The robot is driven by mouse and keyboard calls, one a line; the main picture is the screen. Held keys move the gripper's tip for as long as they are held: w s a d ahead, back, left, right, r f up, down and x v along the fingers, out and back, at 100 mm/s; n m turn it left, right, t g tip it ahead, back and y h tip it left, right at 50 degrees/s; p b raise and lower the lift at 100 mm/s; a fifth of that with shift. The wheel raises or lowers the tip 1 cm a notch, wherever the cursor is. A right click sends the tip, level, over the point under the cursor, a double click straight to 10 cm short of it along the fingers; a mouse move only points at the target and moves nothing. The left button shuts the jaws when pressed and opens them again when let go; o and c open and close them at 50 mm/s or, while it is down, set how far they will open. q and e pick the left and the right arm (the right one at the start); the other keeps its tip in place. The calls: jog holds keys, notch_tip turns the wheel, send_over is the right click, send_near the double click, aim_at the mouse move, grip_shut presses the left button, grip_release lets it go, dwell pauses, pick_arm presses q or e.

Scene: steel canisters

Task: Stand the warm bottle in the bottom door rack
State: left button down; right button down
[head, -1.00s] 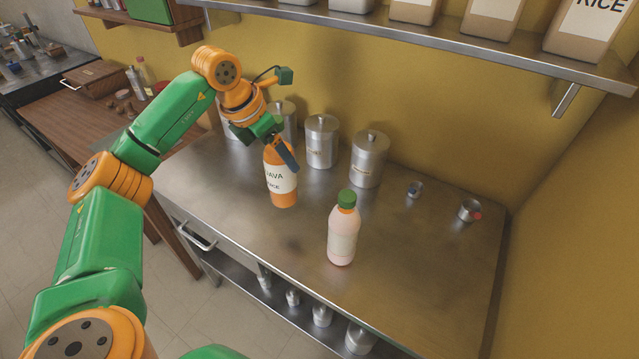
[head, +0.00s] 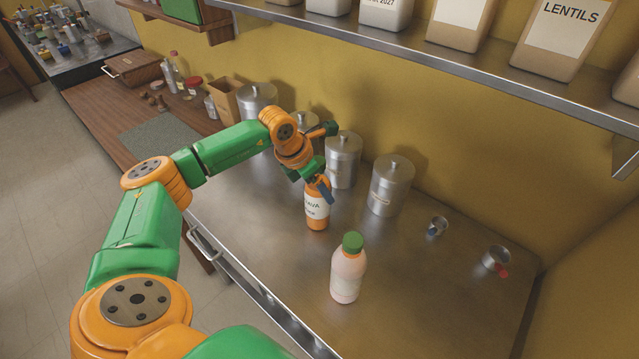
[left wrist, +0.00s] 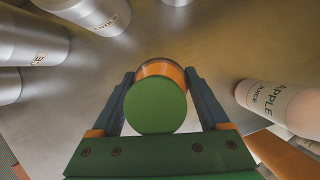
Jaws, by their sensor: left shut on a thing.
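My left gripper (head: 322,188) is shut on an orange bottle (head: 317,220) with a pale label, partly readable as "AVA". The bottle is upright at the steel counter, and I cannot tell whether its base touches the top. In the left wrist view the fingers (left wrist: 161,82) sit on both sides of this bottle, whose green cap (left wrist: 155,107) faces the camera. A pink bottle (head: 347,278) with a green cap stands on the counter nearer to me. Its label reads "APPLE JUICE" in the left wrist view (left wrist: 281,103). My right gripper, the door rack and any fridge are out of view.
Several lidded steel canisters (head: 390,188) stand along the wall behind the held bottle. Two small metal cups (head: 437,227) (head: 496,259) are at the right. A shelf (head: 480,85) with labelled containers overhangs the back. The counter's (head: 430,300) right front is clear.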

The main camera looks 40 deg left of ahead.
pick_arm(q)
jog(key=shift+w+f, duration=0.1)
jog(key=shift+c, duration=1.1)
grip_release()
jog(key=shift+o, duration=1.1)
notch_tip(320, 180, up, 11)
jog(key=b, duration=0.2)
send_over(310, 189)
jog(key=s+a, duration=0.1)
jog(key=f+n+b, duration=0.1)
jog(key=f+b, duration=0.1)
jog(key=f+n+y+b, duration=0.1)
jog(key=f+n+b, duration=0.1)
jog(key=d+f+n+b, duration=0.1)
jog(key=f+b, duration=0.1)
jog(key=f, duration=0.1)
jog(key=shift+y, duration=0.4)
jog(key=shift+n, duration=0.6)
jog(key=x, duration=0.2)
jog(key=p+x, duration=0.1)
jog(key=x, duration=0.1)
jog(key=p+x, duration=0.1)
jog(key=x, duration=0.1)
jog(key=shift+w+d+r, duration=0.1)
jog(key=shift+w+d, duration=0.1)
jog(key=shift+w, duration=0.1)
jog(key=shift+w+f+t, duration=0.2)
jog(key=shift+f+t, duration=0.05)
jog(key=shift+t, duration=0.05)
